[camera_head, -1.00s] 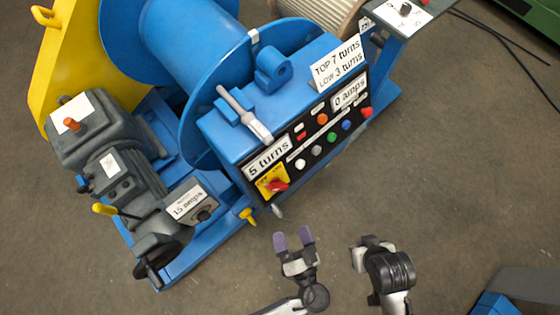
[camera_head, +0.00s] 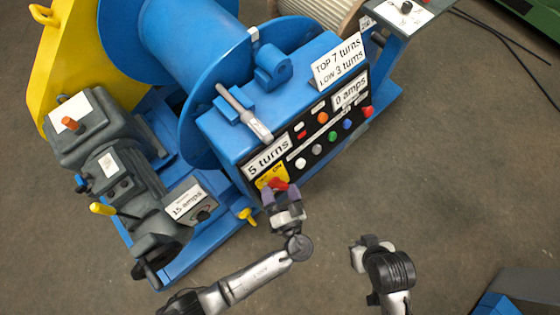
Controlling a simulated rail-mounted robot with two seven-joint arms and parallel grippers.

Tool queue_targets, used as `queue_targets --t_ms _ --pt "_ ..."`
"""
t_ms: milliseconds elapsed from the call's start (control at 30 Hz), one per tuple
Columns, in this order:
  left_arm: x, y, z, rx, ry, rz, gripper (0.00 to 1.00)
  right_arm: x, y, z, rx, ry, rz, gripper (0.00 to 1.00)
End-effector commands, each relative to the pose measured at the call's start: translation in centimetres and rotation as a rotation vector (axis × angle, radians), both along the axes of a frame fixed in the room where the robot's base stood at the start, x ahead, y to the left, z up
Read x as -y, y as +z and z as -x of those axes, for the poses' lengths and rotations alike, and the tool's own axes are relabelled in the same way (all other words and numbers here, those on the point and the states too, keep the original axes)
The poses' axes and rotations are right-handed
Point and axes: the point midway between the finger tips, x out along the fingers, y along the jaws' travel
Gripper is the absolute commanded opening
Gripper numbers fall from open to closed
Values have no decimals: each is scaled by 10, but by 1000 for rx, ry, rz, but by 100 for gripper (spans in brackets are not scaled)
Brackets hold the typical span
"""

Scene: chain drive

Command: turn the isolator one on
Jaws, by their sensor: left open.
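The isolator is a red rotary knob (camera_head: 278,184) on a yellow plate (camera_head: 265,181) marked "ON", at the lower left corner of the black control panel (camera_head: 312,160). My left gripper (camera_head: 281,192) is open, with its purple fingertips at the knob. The fingertips cover the lower part of the knob and some of the plate. Whether they touch the knob I cannot tell. My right gripper (camera_head: 368,247) is over the floor to the right, away from the panel; its fingers do not show clearly.
The blue winch machine (camera_head: 235,145) carries the panel, with several coloured buttons right of the knob. A yellow-handled lever (camera_head: 247,216) sticks out below left of my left gripper. A grey motor (camera_head: 115,165) stands at left. The floor (camera_head: 450,190) at right is clear.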

Motion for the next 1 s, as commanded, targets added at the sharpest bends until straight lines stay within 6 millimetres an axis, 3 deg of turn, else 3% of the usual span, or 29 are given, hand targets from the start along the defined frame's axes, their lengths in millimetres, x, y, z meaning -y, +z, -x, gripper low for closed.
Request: queue_targets --t_ms 433,933,1000 --pt "-2 0 -6 -1 1 -1 95 1 -1 0 0 3 5 0" --pt "-2 0 -6 -1 1 -1 47 3 -1 0 -1 6 10 0" --pt "-2 0 -6 -2 0 -1 45 2 -1 0 -1 6 8 0"
